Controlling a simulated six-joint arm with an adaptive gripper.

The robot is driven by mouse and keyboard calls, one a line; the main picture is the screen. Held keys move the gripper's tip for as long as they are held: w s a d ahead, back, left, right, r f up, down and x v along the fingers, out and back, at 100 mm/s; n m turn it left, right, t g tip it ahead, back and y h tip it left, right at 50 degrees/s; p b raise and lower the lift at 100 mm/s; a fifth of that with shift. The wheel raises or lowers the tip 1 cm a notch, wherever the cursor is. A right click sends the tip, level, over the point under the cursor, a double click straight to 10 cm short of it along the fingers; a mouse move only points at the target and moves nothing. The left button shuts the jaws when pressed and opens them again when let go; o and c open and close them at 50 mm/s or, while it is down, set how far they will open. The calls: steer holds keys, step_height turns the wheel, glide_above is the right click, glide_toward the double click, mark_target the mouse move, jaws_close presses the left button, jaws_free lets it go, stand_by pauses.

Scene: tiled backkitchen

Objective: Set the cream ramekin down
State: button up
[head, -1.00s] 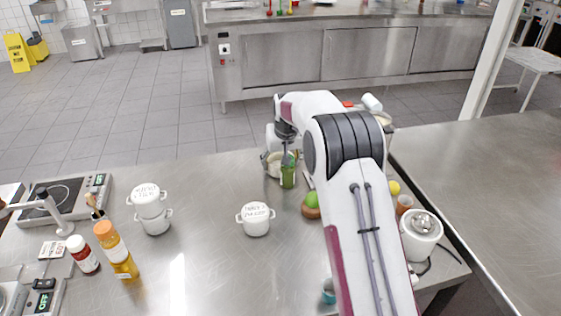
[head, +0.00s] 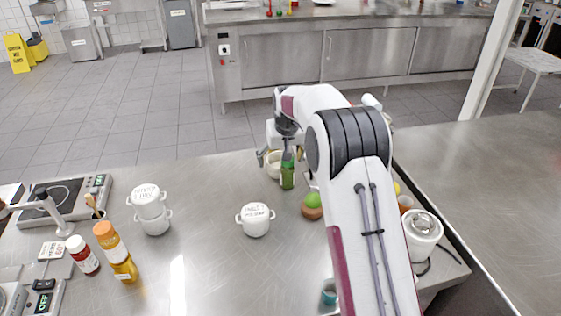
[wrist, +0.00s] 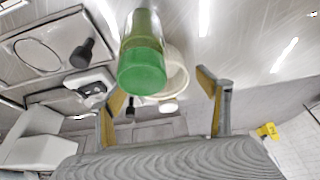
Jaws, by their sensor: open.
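The cream ramekin (head: 272,165) stands on the steel table's far side, partly hidden behind a green bottle (head: 288,172). In the wrist view the ramekin (wrist: 178,76) shows beyond the bottle (wrist: 142,66), which covers its left part. My gripper (head: 281,153) is over the ramekin's spot in the head view. Its two fingers (wrist: 162,98) are apart in the wrist view, with nothing clasped between them. I cannot tell exactly how close the fingers are to the ramekin's rim.
A green ball-like fruit on a brown bowl (head: 312,211) sits right of the bottle. A lidded white pot (head: 256,220) stands nearer, with stacked white pots (head: 155,222) to the left. An orange-capped bottle (head: 118,255) stands at front left. The table's middle front is clear.

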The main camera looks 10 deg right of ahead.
steer(key=v, duration=0.9)
steer(key=shift+s+r, duration=0.2)
steer(key=shift+r, duration=0.2)
steer(key=shift+s+r, duration=0.3)
steer(key=shift+r, duration=0.05)
steer(key=s+a+r, duration=0.1)
steer(key=s+r, duration=0.5)
steer(key=s, duration=0.5)
steer(key=s+a+r, duration=0.1)
steer(key=s+r, duration=0.4)
steer(key=s, duration=0.7)
steer(key=s+f, duration=0.2)
steer(key=s, duration=0.9)
steer(key=s+f+t, duration=0.1)
steer(key=s+f, duration=0.2)
steer(key=s, duration=0.9)
steer(key=shift+s+a+f, duration=0.15)
steer(key=shift+s+a, duration=0.1)
